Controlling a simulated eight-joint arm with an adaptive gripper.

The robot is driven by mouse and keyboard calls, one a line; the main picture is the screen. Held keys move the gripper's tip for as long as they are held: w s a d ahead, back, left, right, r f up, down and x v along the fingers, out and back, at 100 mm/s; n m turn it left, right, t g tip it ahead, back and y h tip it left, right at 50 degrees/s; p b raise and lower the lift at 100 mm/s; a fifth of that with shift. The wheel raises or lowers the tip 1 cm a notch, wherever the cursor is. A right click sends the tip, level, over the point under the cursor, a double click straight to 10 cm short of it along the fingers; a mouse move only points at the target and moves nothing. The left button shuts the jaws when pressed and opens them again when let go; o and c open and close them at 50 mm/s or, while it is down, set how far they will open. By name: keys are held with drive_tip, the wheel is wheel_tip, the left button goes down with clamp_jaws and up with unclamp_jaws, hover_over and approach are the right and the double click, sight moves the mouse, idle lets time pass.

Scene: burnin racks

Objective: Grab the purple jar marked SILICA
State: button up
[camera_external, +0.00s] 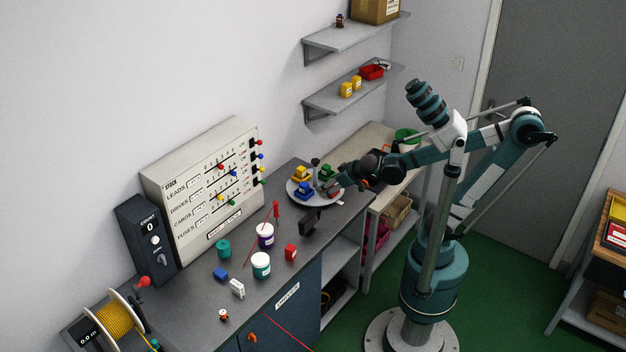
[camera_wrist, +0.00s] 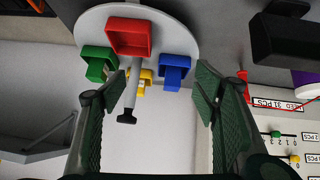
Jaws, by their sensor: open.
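The purple jar (camera_external: 265,241) with a white lid and a pale label stands upright on the grey bench in the external view, in front of the panel; its label is too small to read. A sliver of purple and white at the right edge of the wrist view may be the same jar. My gripper (camera_external: 336,186) is open and empty beside the round turntable (camera_external: 318,203), apart from the jar and to its right. In the wrist view my gripper's (camera_wrist: 163,82) two fingers stand wide apart, with the turntable's coloured trays beyond them.
A white-and-teal jar (camera_external: 261,267), a teal item (camera_external: 223,248), a red item (camera_external: 291,252) and a red screwdriver (camera_external: 276,211) surround the jar. A black stand (camera_external: 311,222) stands between it and my gripper. The slider panel (camera_external: 205,185) rises behind.

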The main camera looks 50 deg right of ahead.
drive_tip(key=w+a+r+n+t+y+p, duration=0.1)
drive_tip(key=w+a, duration=0.1)
drive_tip(key=a, duration=0.6)
drive_tip(key=w+a+r+t+p, duration=0.1)
drive_tip(key=w+a, duration=0.1)
drive_tip(key=a, duration=0.7)
drive_tip(key=n+t+y+p, duration=0.1)
drive_tip(key=t+y+p, duration=0.1)
drive_tip(key=y, duration=0.1)
hover_over(272, 235)
drive_tip(key=s+d, duration=0.1)
drive_tip(key=s, duration=0.2)
drive_tip(key=shift+s+d, duration=0.1)
drive_tip(key=shift+f, duration=0.1)
drive_tip(key=shift+f+b, duration=1.5)
drive_tip(key=shift+f, duration=2.45)
drive_tip(key=shift+w+f, duration=0.15)
drive_tip(key=shift+w, duration=0.4)
drive_tip(key=shift+w+f, duration=0.1)
drive_tip(key=shift+w, duration=0.05)
drive_tip(key=shift+b+x, duration=0.85)
drive_tip(key=shift+x, duration=2.2)
